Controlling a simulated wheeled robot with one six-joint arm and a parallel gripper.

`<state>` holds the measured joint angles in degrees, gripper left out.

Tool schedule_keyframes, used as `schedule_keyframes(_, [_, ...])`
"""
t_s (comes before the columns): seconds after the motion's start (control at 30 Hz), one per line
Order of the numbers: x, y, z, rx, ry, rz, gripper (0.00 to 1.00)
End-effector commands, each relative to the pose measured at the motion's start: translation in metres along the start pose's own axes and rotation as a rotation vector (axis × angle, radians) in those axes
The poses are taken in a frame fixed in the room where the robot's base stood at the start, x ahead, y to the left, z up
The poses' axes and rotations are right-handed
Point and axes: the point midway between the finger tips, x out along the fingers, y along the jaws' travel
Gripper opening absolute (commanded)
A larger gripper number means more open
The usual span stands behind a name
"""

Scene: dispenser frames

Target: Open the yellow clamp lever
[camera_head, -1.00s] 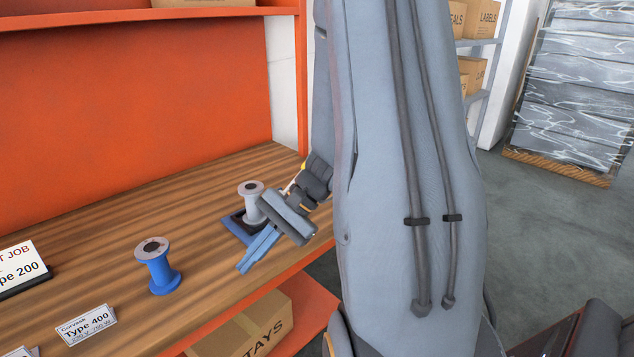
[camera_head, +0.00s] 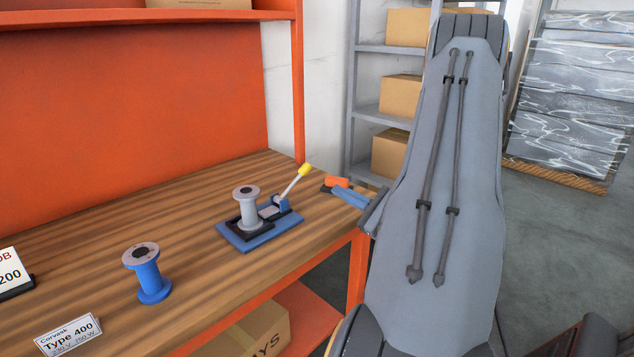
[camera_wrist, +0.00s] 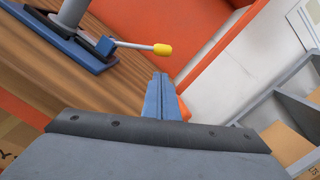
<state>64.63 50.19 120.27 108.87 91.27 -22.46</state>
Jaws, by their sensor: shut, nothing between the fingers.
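The clamp lever is a pale rod with a yellow tip (camera_head: 305,169). It leans up and to the right from the blue and black clamp fixture (camera_head: 232,238) on the bench. A grey spool (camera_head: 246,206) stands upright on the fixture. My arm hides the gripper's body in the head view.
A blue spool (camera_head: 150,275) stands on the wooden bench (camera_head: 200,225) to the left, by a Type 400 card (camera_head: 68,336). An orange item (camera_head: 337,182) lies near the bench's right end, beside my fingers. Grey shelving (camera_head: 370,112) with boxes stands behind.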

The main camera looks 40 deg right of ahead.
Motion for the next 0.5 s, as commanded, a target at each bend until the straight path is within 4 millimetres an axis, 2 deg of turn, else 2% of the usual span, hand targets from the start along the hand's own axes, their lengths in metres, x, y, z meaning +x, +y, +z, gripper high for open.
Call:
schedule_keyframes(0.17, [0.011,0.001,0.001,0.000,-0.002,0.004,0.00])
schedule_keyframes(0.5, [0.068,0.001,0.003,0.000,-0.003,0.005,0.00])
